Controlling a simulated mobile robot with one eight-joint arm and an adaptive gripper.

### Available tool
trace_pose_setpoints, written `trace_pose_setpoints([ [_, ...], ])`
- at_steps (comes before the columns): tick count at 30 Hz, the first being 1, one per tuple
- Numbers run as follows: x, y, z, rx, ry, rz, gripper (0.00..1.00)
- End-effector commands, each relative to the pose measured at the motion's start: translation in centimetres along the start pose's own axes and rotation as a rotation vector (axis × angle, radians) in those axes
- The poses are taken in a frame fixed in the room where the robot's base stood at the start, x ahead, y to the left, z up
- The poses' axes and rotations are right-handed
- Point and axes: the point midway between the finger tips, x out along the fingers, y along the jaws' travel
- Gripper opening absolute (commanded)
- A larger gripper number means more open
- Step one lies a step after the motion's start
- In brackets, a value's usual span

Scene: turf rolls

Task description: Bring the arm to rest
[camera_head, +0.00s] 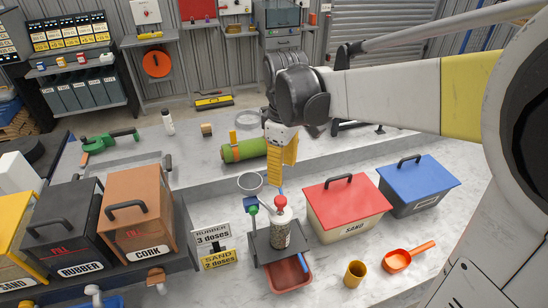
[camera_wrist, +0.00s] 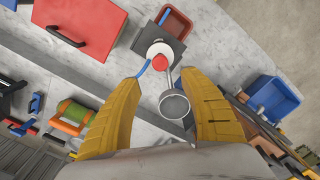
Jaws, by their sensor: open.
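My gripper (camera_head: 282,158) hangs over the middle of the worktop, its yellow fingers pointing down. In the wrist view my gripper (camera_wrist: 160,78) has its two yellow fingers spread wide with nothing held between them. My white and yellow arm reaches in from the right in the head view. Below and in front of the fingers stands a dosing stand with a red-capped jar (camera_head: 281,228) and a round metal cup (camera_head: 250,183). Both also show between the fingers in the wrist view, the red cap (camera_wrist: 159,62) and the cup (camera_wrist: 174,104).
A green roll (camera_head: 236,151) lies just left of my gripper.

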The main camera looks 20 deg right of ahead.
Motion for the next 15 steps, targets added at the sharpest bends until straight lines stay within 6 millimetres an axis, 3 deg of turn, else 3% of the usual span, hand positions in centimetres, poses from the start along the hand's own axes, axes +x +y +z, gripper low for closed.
trace_pose_setpoints([
  [11, 0.06, -0.03, 0.03, 0.001, 0.001, 0.001, 0.51],
  [15, 0.96, -0.68, 0.65, 0.044, 0.025, 0.024, 0.51],
])
